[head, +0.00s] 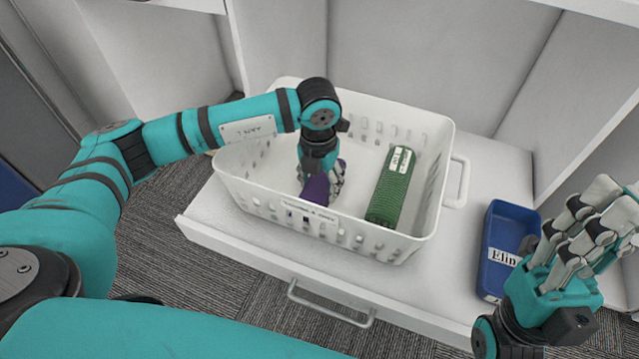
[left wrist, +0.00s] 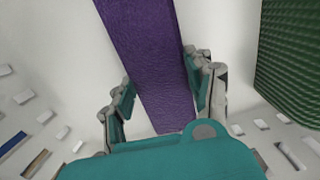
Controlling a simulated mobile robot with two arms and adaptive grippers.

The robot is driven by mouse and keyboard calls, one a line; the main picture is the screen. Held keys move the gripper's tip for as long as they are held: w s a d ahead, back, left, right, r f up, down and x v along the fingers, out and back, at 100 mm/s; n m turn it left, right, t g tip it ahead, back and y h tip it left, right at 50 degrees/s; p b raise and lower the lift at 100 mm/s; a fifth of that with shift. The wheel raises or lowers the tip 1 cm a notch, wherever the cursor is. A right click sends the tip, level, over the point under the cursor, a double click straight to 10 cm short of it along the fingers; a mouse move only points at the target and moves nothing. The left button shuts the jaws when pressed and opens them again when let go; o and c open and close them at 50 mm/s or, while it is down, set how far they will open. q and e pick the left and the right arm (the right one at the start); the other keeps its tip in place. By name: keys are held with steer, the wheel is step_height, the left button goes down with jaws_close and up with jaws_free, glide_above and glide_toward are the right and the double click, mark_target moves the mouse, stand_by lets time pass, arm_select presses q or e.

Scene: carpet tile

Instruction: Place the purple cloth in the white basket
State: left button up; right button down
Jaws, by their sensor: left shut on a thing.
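The purple cloth (head: 316,190) is inside the white basket (head: 437,170), in its left-middle part. My left gripper (head: 336,182) reaches down into the basket and is shut on the cloth. In the left wrist view the cloth (left wrist: 155,60) runs as a long strip between the fingers of my left gripper (left wrist: 160,100). The front wall of the basket hides the cloth's lower end in the head view. My right gripper (head: 585,225) is at the right, outside the basket, with its fingers spread apart and nothing seen in them.
A green textured object with a white label (head: 390,190) is in the basket, right of the cloth; it also shows in the left wrist view (left wrist: 290,50). A blue tray labelled "Elin" (head: 513,222) is right of the basket. The basket stands in a white pulled-out drawer (head: 260,258).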

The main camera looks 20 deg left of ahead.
arm_select(q)
steer(key=shift+f, duration=0.15)
steer(key=o, duration=1.2)
steer(key=shift+c, duration=0.2)
